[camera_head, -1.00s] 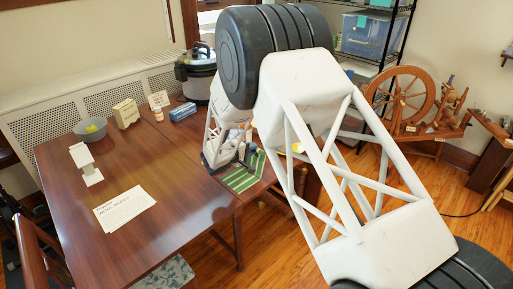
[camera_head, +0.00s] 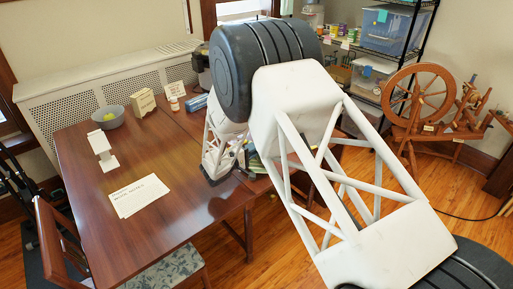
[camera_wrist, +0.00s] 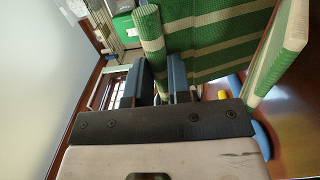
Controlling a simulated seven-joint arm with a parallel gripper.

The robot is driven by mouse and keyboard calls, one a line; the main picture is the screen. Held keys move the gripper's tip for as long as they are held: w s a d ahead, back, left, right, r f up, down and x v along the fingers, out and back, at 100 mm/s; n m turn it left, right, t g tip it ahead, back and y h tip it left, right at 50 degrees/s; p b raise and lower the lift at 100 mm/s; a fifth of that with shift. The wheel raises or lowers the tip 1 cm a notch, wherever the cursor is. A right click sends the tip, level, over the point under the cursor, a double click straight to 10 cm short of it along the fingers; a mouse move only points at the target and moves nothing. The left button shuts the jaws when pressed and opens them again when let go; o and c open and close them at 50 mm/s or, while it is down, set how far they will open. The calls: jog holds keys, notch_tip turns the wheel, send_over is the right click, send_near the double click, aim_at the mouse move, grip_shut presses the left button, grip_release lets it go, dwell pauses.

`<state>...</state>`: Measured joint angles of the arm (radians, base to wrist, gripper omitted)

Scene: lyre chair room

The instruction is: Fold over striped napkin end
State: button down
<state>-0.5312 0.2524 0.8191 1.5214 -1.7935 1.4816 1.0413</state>
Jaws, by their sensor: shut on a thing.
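The green-and-cream striped napkin (camera_wrist: 215,45) fills the upper right of the wrist view. A raised, rolled-looking part of it (camera_wrist: 151,35) comes down between my gripper's blue finger pads. My gripper (camera_wrist: 158,85) is shut on this part. Another striped strip stands at the far right of the wrist view; I cannot tell how it joins the rest. In the head view my arm covers most of the napkin, and only a small green patch shows beside the arm.
The brown table (camera_head: 150,235) carries a paper sheet (camera_head: 138,195), a white stand (camera_head: 103,150), a grey bowl (camera_head: 108,117), a cream box (camera_head: 143,102) and a small card (camera_head: 175,90). A chair (camera_head: 62,245) stands at the front left. A spinning wheel (camera_head: 415,100) stands at the right.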

jog(key=shift+s+a+f, duration=0.25)
jog(key=shift+s+f, duration=0.25)
jog(key=shift+f, duration=0.35)
jog(key=shift+s+f, duration=0.1)
jog(key=shift+f, duration=0.05)
jog(key=c, duration=1.4)
grip_release()
jog(key=o, duration=0.4)
jog(key=shift+c, duration=0.2)
jog(key=shift+r, duration=0.3)
jog(key=shift+a, duration=0.1)
